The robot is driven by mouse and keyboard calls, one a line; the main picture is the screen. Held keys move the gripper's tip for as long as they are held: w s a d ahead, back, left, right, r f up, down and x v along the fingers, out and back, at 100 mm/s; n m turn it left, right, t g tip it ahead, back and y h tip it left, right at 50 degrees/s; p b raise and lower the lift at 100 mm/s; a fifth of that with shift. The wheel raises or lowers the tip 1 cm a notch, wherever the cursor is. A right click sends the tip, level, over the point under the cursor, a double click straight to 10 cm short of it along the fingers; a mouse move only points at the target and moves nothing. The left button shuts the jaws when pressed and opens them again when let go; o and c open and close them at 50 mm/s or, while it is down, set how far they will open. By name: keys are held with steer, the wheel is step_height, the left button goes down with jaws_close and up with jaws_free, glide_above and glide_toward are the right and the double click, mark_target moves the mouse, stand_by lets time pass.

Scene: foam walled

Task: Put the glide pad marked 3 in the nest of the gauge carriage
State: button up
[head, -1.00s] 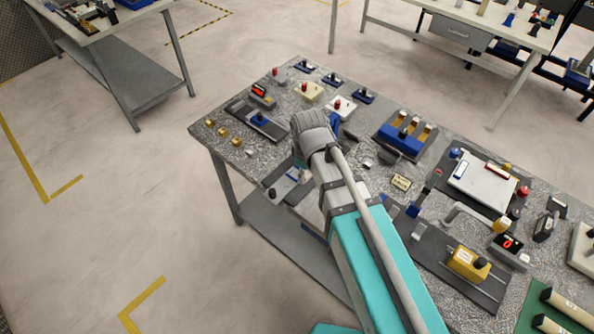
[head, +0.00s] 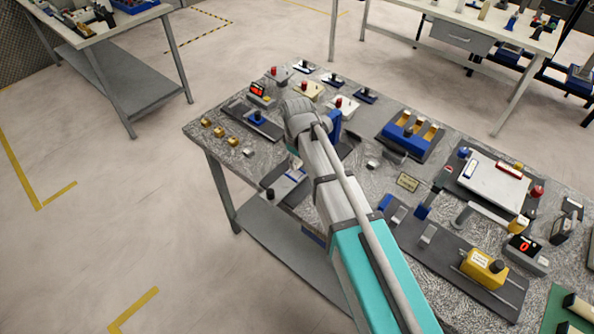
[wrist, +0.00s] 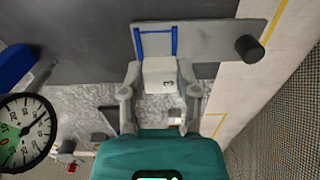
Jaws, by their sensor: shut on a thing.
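The glide pad marked 3 (wrist: 160,76) is a pale grey block, its number facing the wrist camera. My gripper (wrist: 162,92) is shut on it, one finger at each side. Just beyond the pad in the wrist view is a grey plate (wrist: 215,38) with a blue-edged nest (wrist: 175,42) and a black knob (wrist: 249,49); it looks like the gauge carriage. The pad's far edge overlaps the nest's near end in this view; I cannot tell whether they touch. In the head view my arm hides the pad and the fingers; a black knob (head: 270,193) shows near the table's front edge.
A round dial gauge (wrist: 24,132) stands at the left in the wrist view. In the head view, a blue block on a dark rail (head: 257,117) and small brass pieces (head: 219,132) lie left of my arm. A yellow block (head: 485,265) on a rail stands right.

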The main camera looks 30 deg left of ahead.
mark_target(297, 175)
steer(key=shift+w+f, duration=0.1)
steer(key=shift+f, duration=0.05)
steer(key=shift+w+a+f+b, duration=0.3)
steer(key=shift+f+b, duration=0.2)
steer(key=shift+b, duration=0.1)
steer(key=shift+f+b, duration=1.4)
steer(key=shift+f+b, duration=0.3)
steer(key=shift+f, duration=0.05)
steer(key=shift+f+b, duration=0.25)
steer(key=shift+b, duration=0.05)
steer(key=o, duration=1)
